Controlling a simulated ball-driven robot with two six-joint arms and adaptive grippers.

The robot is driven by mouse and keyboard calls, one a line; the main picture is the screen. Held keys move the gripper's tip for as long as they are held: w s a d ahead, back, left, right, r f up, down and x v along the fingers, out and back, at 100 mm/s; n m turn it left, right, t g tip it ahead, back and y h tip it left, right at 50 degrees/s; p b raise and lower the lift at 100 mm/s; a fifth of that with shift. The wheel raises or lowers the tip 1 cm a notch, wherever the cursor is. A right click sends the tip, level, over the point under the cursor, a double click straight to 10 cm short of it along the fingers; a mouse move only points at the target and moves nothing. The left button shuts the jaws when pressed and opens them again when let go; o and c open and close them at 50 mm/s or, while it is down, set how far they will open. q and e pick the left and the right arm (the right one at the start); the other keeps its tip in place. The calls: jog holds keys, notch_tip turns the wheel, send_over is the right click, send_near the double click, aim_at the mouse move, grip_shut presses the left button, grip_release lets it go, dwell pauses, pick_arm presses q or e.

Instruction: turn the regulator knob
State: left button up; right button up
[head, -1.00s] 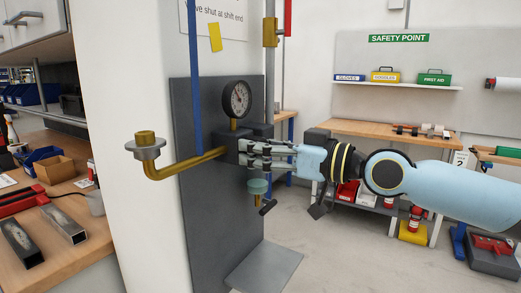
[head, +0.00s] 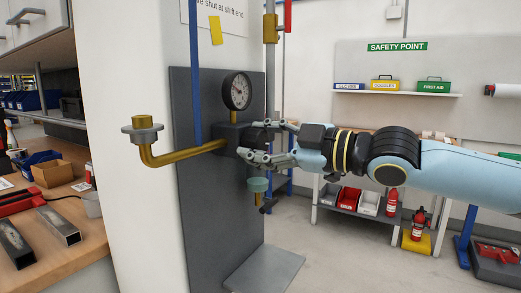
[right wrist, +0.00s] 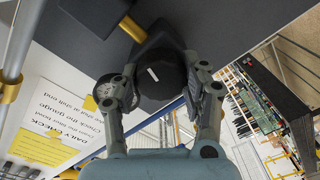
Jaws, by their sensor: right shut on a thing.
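The regulator is a dark block (head: 227,132) on a grey wall panel, with a round gauge (head: 237,91) on top and a brass pipe on its left. Its black knob (right wrist: 160,84) has a white mark on its face in the right wrist view. My right gripper (head: 257,140) comes in from the right and is shut on the knob, one finger above and one below in the head view. In the wrist view its fingers sit on both sides of the knob. The fingers hide much of the knob in the head view. My left gripper is not in view.
A brass pipe (head: 180,154) runs left to a fitting. A pale green bowl (head: 257,184) hangs below the regulator.

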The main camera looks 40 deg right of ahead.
jog(key=n+b, duration=0.2)
jog(key=n, duration=0.2)
jog(key=shift+f, duration=0.2)
jog(key=shift+n+b, duration=0.95)
jog(key=shift+n, duration=0.85)
jog(key=o, duration=1.2)
jog(key=shift+r, duration=0.1)
jog(key=shift+c, duration=0.2)
